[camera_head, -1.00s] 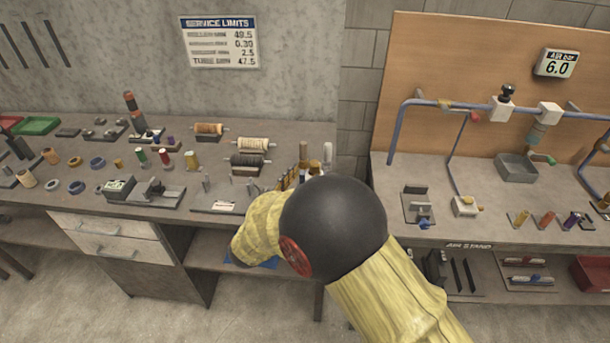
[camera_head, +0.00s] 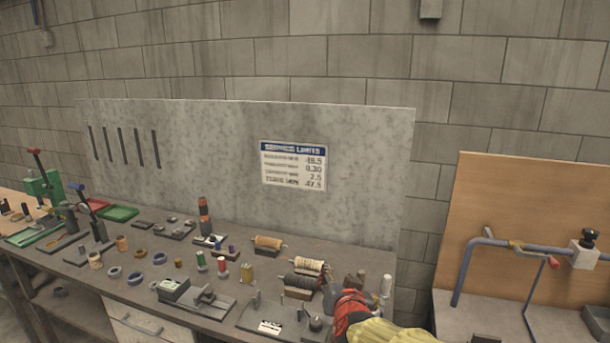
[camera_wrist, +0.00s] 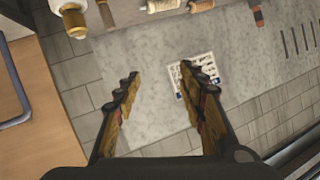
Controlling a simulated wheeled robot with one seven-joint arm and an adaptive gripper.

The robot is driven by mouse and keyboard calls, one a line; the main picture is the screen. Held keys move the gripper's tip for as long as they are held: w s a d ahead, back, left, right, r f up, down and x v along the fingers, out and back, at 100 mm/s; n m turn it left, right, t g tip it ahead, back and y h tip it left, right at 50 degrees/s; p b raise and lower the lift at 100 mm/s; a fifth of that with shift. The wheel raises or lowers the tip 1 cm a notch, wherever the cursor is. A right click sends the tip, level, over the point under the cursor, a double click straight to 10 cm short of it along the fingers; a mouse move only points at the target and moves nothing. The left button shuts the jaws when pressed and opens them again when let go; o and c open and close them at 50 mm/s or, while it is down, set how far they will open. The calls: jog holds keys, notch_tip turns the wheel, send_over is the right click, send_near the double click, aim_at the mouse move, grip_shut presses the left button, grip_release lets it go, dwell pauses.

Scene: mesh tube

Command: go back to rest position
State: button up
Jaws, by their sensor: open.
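My gripper (camera_wrist: 160,85) is open in the wrist view, its two dark and yellow fingers spread with nothing between them. Past the fingers, the grey backboard with the service limits sign (camera_wrist: 197,75) shows upside down. In the head view my arm (camera_head: 385,325), yellow and red, enters at the bottom edge in front of the workbench's right end. The fingertips cannot be made out in the head view.
The workbench (camera_head: 85,262) carries spools (camera_head: 268,244), small cylinders and fixtures. The service limits sign (camera_head: 293,166) hangs on the grey backboard. At right stands a wooden panel (camera_head: 540,205) with blue piping (camera_head: 465,268). The space above the bench is clear.

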jog(key=s+d+f+n+g, duration=0.1)
jog(key=s+d+g, duration=0.1)
jog(key=s, duration=0.9)
jog(key=s+d+f+n+g, duration=0.1)
jog(key=s+d+g, duration=0.2)
jog(key=s, duration=0.8)
jog(key=s+d+f+n+g, duration=0.1)
jog(key=s+d+g, duration=0.2)
jog(key=s+d, duration=0.3)
jog(key=s, duration=0.5)
jog(key=shift+s, duration=0.35)
jog(key=shift+a+r, duration=0.1)
